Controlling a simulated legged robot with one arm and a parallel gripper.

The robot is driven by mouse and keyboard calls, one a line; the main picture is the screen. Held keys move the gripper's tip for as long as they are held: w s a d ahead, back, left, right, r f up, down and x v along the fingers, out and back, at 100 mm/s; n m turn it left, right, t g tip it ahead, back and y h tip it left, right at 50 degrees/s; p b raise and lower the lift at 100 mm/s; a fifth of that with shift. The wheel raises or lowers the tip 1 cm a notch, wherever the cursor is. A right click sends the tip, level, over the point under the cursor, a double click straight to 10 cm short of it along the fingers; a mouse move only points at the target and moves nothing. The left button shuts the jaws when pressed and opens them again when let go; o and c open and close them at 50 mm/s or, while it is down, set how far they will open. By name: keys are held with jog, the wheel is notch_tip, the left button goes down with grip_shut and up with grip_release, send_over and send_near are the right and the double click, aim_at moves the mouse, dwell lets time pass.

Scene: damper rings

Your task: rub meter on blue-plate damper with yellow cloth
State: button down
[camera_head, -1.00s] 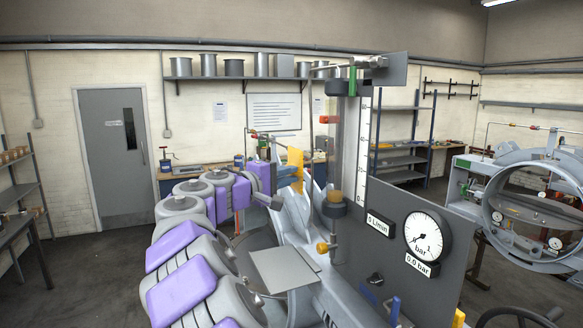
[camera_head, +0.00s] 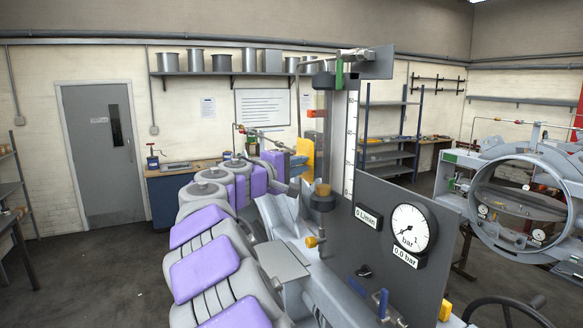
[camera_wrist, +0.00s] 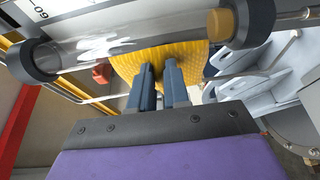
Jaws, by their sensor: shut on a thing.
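The meter is an upright clear tube (camera_head: 322,145) with dark end collars and an orange-brown float, on the near damper's grey panel. In the wrist view the tube (camera_wrist: 120,45) crosses the top of the picture. My gripper (camera_wrist: 160,68) is shut on the yellow cloth (camera_wrist: 137,62), which spreads beyond the fingertips, close to the tube. In the head view the cloth (camera_head: 307,158) shows just left of the tube. I cannot tell whether it touches the glass. My fingers are mostly hidden in the head view. No blue plate shows clearly.
A round bar gauge (camera_head: 408,230) and 0 L/min label (camera_head: 367,218) sit on the panel (camera_head: 345,245) below the tube. A second damper ring (camera_head: 522,205) with a green plate (camera_head: 450,157) stands right. Open floor (camera_head: 90,265) lies left.

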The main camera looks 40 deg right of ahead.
aim_at(312, 168)
jog(key=shift+s+d, duration=0.25)
jog(key=shift+d, duration=0.6)
dwell(0.8)
jog(key=shift+s, duration=0.15)
jog(key=shift+s+a+f+b, duration=0.1)
jog(key=shift+s+a+b, duration=0.05)
jog(key=shift+s+b, duration=0.4)
jog(key=shift+s+a+b, duration=0.2)
jog(key=shift+s+b, duration=0.05)
jog(key=shift+s, duration=0.4)
jog(key=shift+s+a+b, duration=0.2)
jog(key=shift+s+b, duration=0.05)
jog(key=shift+s, duration=0.35)
jog(key=shift+d, duration=0.1)
jog(key=shift+w, duration=0.1)
jog(key=shift+w+d+r+p, duration=0.2)
jog(key=shift+w+p, duration=0.1)
jog(key=shift+w, duration=0.15)
jog(key=shift+w+d+p, duration=0.15)
jog(key=shift+w+p, duration=0.15)
jog(key=shift+w, duration=0.4)
jog(key=shift+w+d+p, duration=0.15)
jog(key=shift+w+p, duration=0.1)
jog(key=shift+w, duration=0.4)
jog(key=shift+r, duration=0.1)
